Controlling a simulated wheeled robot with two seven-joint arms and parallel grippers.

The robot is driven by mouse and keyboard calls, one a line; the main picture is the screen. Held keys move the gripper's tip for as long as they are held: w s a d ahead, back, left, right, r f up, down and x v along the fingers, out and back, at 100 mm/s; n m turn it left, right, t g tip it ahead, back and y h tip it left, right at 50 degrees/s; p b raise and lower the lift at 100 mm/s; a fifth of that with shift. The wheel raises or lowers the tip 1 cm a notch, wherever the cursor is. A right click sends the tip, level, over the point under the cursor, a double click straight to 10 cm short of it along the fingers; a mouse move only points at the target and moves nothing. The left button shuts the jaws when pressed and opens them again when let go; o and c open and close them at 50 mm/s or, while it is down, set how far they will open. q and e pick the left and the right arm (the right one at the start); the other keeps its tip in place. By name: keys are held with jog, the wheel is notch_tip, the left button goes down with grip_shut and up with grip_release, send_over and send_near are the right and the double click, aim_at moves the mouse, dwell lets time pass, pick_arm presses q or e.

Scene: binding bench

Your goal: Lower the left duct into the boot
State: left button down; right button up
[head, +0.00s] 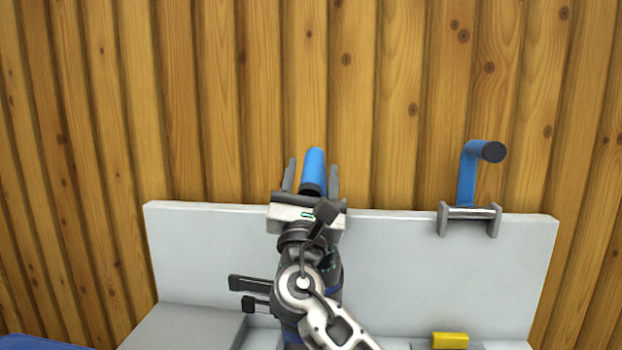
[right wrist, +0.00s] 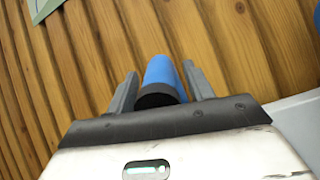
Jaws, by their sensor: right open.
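The left duct (head: 315,165) is a blue tube with a black end, in front of the wooden wall above the grey panel. My right gripper (head: 311,176) is open, with one finger on each side of the duct. The duct's lower part is hidden behind my gripper and arm. I cannot make out the boot. My left gripper is not in view.
A second blue duct (head: 467,180), bent with a black end, stands in a grey bracket (head: 470,212) on the upright grey panel (head: 205,250). A dark bracket (head: 250,285) sits left of my arm. A yellow block (head: 450,340) lies at the lower right.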

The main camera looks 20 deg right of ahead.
jog(key=v, duration=0.3)
jog(key=shift+w+f+b, duration=0.1)
jog(key=shift+b, duration=0.25)
jog(key=s+a, duration=0.4)
jog(key=s, duration=0.7)
jog(key=shift+a, duration=0.4)
jog(key=shift+s, duration=0.1)
